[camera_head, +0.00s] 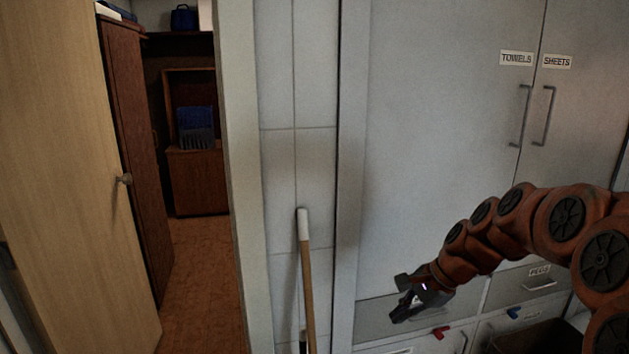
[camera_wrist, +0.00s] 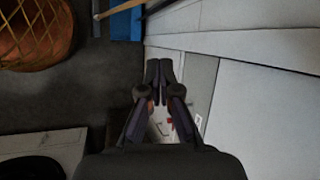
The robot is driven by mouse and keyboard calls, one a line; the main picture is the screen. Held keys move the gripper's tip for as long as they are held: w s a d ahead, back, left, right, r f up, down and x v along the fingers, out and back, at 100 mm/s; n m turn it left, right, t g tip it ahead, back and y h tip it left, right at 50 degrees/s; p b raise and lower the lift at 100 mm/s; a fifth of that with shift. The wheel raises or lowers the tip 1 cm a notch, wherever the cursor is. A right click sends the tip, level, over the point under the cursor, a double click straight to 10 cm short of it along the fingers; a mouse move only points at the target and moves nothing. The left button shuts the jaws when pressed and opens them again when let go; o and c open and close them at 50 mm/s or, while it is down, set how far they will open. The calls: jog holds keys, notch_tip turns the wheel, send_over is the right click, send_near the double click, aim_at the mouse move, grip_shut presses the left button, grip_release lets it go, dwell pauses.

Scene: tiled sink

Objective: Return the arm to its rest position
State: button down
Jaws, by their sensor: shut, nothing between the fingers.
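My gripper (camera_head: 408,300) is at the end of my orange arm, which reaches in from the right side of the head view. The gripper points down and to the left, in front of the grey cabinet drawers. In the wrist view my gripper (camera_wrist: 159,66) shows dark fingers with their tips together and nothing between them. The arm is stretched out in front of the cabinet.
A tall grey cabinet (camera_head: 430,140) with towel and sheet labels stands behind my arm. A wooden-handled stick (camera_head: 307,275) leans at the tiled wall. An open wooden door (camera_head: 70,180) and doorway are at left. A woven basket (camera_wrist: 35,35) shows in the wrist view.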

jog(key=s+n+g+h+p, duration=0.2)
jog(key=s+n, duration=1.1)
jog(key=s, duration=2.1)
jog(key=g+h, duration=0.2)
jog(key=h, duration=0.1)
jog(key=shift+r+h, duration=0.15)
jog(key=shift+h, duration=0.15)
jog(key=shift+d, duration=0.1)
